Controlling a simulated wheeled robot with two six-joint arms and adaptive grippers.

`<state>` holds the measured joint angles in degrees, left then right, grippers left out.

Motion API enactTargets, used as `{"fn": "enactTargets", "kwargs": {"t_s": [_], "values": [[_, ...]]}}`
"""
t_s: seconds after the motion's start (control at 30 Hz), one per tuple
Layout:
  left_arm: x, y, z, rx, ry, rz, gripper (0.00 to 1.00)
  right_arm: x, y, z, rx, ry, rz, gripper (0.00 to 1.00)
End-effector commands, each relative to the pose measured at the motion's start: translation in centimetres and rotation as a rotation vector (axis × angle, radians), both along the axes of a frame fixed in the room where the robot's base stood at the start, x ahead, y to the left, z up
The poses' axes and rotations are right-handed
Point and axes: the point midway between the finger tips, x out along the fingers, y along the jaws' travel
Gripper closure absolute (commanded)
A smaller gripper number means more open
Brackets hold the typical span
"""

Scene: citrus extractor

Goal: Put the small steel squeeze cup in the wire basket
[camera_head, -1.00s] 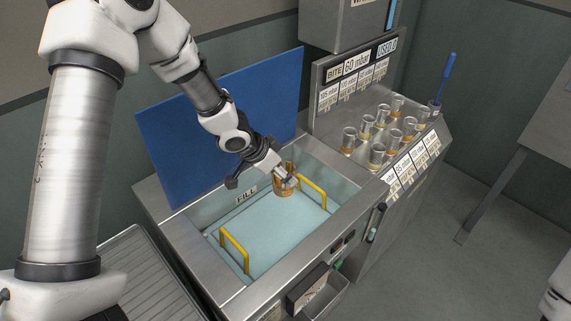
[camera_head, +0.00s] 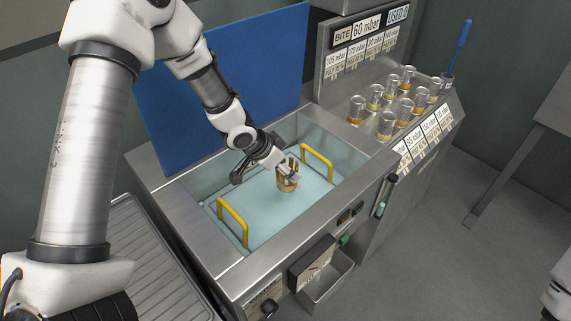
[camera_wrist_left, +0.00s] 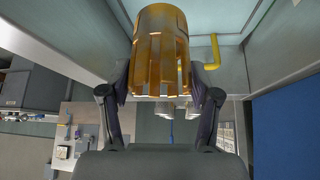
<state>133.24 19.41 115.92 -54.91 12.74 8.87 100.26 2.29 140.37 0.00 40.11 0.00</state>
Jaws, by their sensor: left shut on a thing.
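My left gripper (camera_head: 284,172) is shut on a slotted, copper-coloured cup (camera_head: 288,184), held over the basin between two yellow handles. In the left wrist view the cup (camera_wrist_left: 160,35) fills the space between the two fingers (camera_wrist_left: 160,100), its slotted end towards me. No plain steel-coloured cup is visible, so I cannot tell if this is the squeeze cup. The yellow handles (camera_head: 232,222) rise from the pale blue basin; the wire basket itself is not clearly visible. My right gripper is out of view.
The steel basin rim (camera_head: 300,231) surrounds the pale blue basin floor or liquid (camera_head: 262,205). A blue panel (camera_head: 215,95) stands behind it. Several glasses of amber liquid (camera_head: 386,124) stand on the counter to the right. A drawer tray (camera_head: 328,285) juts out in front.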

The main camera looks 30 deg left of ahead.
Motion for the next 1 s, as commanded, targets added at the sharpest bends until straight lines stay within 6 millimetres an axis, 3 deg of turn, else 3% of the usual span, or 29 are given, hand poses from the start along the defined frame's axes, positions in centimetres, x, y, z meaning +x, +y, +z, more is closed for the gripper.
{"fn": "enactTargets", "kwargs": {"t_s": [0.03, 0.4, 0.8, 1.0], "values": [[0.0, 0.0, -1.3, -0.001, -0.001, 0.0, 0.93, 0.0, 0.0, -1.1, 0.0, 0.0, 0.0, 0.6], [0.0, 0.0, -6.4, 0.0, 0.0, 0.0, 0.93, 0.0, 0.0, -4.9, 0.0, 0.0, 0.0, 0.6], [0.0, 0.0, -11.9, 0.0, 0.0, 0.0, 0.93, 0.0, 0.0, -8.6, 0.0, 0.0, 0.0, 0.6], [0.0, 0.0, -13.7, -0.001, -0.001, 0.0, 0.93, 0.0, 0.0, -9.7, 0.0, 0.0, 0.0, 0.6]]}}
